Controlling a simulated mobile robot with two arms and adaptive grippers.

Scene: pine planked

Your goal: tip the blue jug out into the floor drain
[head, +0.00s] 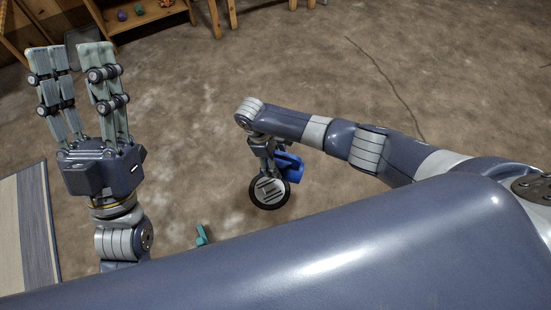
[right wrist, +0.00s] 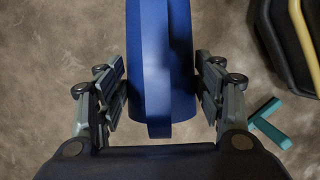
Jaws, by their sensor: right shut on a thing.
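The blue jug (head: 291,168) hangs at my right gripper (head: 268,160) in the head view, above the floor as far as I can tell. In the right wrist view the jug (right wrist: 162,60) stands between the fingers of the right gripper (right wrist: 162,78), which is shut on it. Its mouth and contents are hidden, and its tilt is unclear. A round slatted disc with a dark rim, which looks like the floor drain (head: 270,193), shows just below the jug in the head view. My left gripper (head: 78,85) is raised, open and empty.
A small teal object (head: 202,235) lies on the floor, also at right in the wrist view (right wrist: 268,124). A striped mat (head: 28,220) is at left. Wooden shelving (head: 140,20) stands at the back left. A thin dark line (head: 385,75) crosses otherwise open floor.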

